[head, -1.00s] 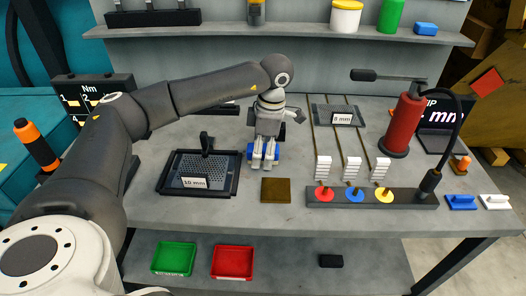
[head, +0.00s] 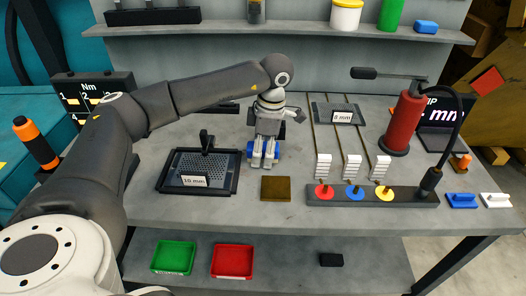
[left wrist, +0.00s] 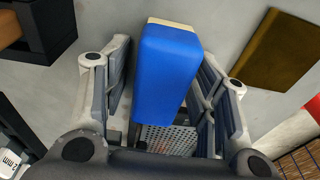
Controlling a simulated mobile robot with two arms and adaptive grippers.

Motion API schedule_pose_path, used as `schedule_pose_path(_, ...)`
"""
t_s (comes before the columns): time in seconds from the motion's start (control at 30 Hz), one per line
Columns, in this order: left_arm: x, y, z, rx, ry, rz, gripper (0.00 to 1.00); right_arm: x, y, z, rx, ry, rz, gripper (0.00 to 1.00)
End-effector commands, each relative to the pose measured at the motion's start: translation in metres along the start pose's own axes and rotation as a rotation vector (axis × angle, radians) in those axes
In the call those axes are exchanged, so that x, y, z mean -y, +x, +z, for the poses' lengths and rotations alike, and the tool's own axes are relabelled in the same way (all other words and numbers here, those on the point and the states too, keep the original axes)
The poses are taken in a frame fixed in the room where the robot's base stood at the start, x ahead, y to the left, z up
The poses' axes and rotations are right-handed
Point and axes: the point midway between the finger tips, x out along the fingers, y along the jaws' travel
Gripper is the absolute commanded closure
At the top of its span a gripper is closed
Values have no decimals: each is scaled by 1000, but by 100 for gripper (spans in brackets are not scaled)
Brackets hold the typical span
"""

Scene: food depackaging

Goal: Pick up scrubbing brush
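A blue block with a cream edge (left wrist: 165,70), which looks like the scrubbing brush, is between the two fingers of my left gripper (left wrist: 162,85) in the left wrist view. A gap shows between the block and the left-hand finger; on the right side the finger is close, and contact is unclear. In the head view my left gripper (head: 264,160) points down at the bench, with blue parts of the block (head: 278,152) showing beside the fingers. The fingers hide the block's middle. My right gripper is not in view.
A brown square pad (head: 275,189) lies just in front of the gripper. A black-framed 10 mm tray (head: 236,182) is to its left. A dark rack (head: 320,197) with coloured discs and a red cylinder (head: 402,122) stand to the right. Bare bench lies around the pad.

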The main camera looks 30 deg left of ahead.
Motion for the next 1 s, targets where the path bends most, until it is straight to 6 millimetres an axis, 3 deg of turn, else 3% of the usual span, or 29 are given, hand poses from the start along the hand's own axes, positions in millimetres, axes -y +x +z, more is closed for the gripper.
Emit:
schedule_pose_path(0.03, 0, 0, 0, 0, 0, 0, 57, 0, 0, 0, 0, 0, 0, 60)
schedule_pose_path(0.3, 0, 0, 0, 0, 0, 0, 90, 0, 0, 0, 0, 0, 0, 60)
schedule_pose_path(0.73, 0, -8, -1, 1, 0, 1, 90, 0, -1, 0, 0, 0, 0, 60)
schedule_pose_path(0.9, 0, -36, -3, 5, 1, 4, 90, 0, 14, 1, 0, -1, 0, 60)
schedule_pose_path(1.0, 21, -59, -5, 4, 6, 6, 90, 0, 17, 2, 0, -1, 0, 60)
